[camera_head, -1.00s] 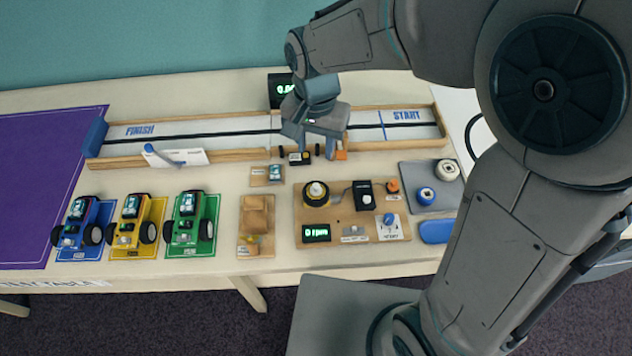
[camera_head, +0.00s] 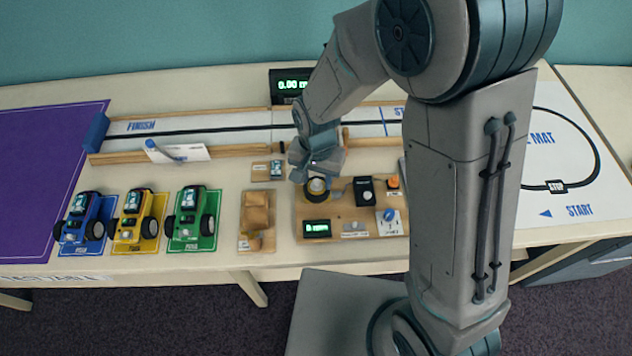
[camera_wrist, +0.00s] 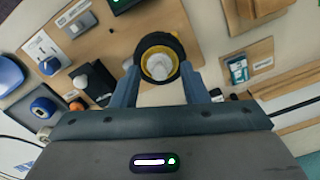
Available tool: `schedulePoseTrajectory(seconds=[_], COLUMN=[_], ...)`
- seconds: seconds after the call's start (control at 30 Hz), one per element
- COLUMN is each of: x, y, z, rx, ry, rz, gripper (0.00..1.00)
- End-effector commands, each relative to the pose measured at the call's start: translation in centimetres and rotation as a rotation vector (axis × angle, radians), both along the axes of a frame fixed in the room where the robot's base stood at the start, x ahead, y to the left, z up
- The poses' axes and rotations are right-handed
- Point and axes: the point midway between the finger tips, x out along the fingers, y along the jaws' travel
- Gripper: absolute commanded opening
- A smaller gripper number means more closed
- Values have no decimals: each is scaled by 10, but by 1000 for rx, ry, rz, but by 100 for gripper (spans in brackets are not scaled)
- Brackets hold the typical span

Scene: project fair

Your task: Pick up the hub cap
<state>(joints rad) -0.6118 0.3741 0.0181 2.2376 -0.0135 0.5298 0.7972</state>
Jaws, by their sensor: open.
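The hub cap (camera_wrist: 158,64) appears to be the pale, rounded piece at the centre of the yellow hub, inside a black tire ring (camera_wrist: 144,45). The wheel lies on the wooden test board (camera_head: 340,222). In the head view the wheel (camera_head: 317,188) is partly hidden by my gripper (camera_head: 318,176). In the wrist view my gripper (camera_wrist: 163,88) is open, with one blue-grey finger to each side of the wheel's near edge. Nothing is held between the fingers. I cannot tell their exact height above the hub.
The board also carries an rpm display (camera_head: 317,229), a black box (camera_head: 364,192) and a blue knob (camera_head: 389,214). A block holder (camera_head: 256,222) and a small labelled board (camera_head: 267,171) stand to the left. The track (camera_head: 220,132) runs behind. Three toy cars stand further left.

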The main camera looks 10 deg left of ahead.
Motion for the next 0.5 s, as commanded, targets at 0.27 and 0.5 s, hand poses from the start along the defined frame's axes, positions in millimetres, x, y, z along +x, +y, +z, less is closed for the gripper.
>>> schedulePoseTrajectory(seconds=[0.27, 0.5], x=[0, 0], y=[0, 0], z=[-3, -3], rx=[0, 0], ry=[0, 0], rz=[0, 0], gripper=[40, 0])
